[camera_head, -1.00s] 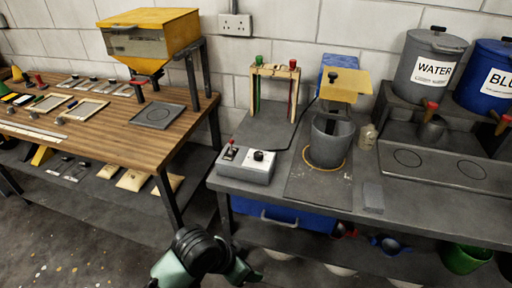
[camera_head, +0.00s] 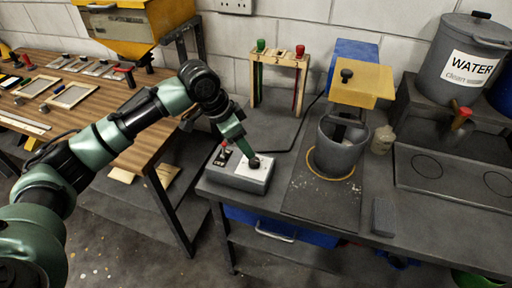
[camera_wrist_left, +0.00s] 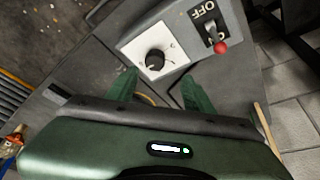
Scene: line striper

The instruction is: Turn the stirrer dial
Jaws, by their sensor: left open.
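The stirrer dial is a round black knob (camera_head: 254,163) on the white top plate of a grey control box (camera_head: 238,180) at the bench's left front. It also shows in the left wrist view (camera_wrist_left: 155,59), with a small white mark on it. My left gripper (camera_head: 243,147) is just above the dial, reaching down from the left. In the left wrist view its green fingers (camera_wrist_left: 160,82) are open and apart, with the dial beyond the gap between their tips. I cannot tell whether a finger touches it. A red-tipped switch (camera_wrist_left: 221,47) labelled OFF sits beside the dial. My right gripper is not in view.
A grey bucket (camera_head: 336,158) stands under a yellow stirrer head (camera_head: 361,84) right of the box. A wooden frame with green and red knobs (camera_head: 279,57) stands behind. A WATER drum (camera_head: 468,68) is at the back right. A wooden table (camera_head: 95,115) is at the left.

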